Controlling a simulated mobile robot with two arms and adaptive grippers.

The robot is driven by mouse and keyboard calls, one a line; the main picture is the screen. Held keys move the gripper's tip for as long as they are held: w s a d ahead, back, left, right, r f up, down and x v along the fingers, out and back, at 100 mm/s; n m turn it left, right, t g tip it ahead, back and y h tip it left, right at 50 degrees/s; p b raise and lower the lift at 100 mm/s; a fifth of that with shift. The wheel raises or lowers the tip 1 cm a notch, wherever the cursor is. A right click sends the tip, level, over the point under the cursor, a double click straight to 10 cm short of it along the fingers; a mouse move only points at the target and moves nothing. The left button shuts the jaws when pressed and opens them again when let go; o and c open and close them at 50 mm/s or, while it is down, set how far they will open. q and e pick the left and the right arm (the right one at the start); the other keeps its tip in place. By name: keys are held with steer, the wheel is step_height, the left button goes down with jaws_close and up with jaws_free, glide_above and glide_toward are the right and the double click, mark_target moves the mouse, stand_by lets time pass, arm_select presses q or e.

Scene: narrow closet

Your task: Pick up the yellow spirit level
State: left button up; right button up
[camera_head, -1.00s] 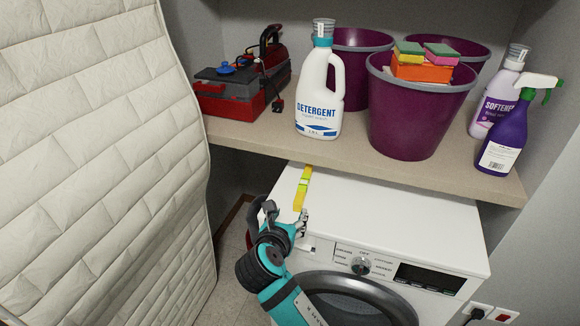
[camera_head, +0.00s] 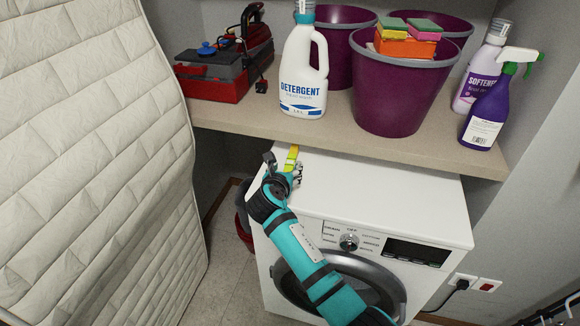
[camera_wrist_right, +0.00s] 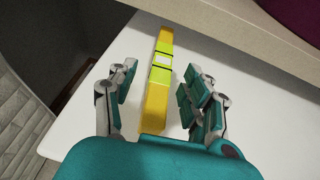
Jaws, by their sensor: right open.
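The yellow spirit level (camera_wrist_right: 155,108) lies on the white washing machine top, seen lengthwise between the open fingers of my right gripper (camera_wrist_right: 160,92) in the right wrist view. Its far end extends past the fingertips, and its near end is hidden behind the gripper body. In the head view a short piece of the spirit level (camera_head: 291,155) shows, the rest covered by my right gripper (camera_head: 283,170). The fingers stand apart on either side of it, and I see no finger closed on it. My left gripper is not in view.
The washing machine (camera_head: 380,205) top is clear to the right. Above it a shelf (camera_head: 340,142) holds a detergent bottle (camera_head: 304,75), purple buckets (camera_head: 400,95), a red toolbox (camera_head: 212,80) and softener and spray bottles. A quilted mattress (camera_head: 90,150) stands at the left.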

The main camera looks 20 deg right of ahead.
mark_target(290, 163)
steer(key=x, duration=0.4)
steer(key=shift+w+d+r, duration=0.1)
steer(key=shift+w+d, duration=0.1)
steer(key=shift+d, duration=0.1)
steer(key=shift+s, duration=0.1)
steer(key=shift+c, duration=0.4)
jaws_close()
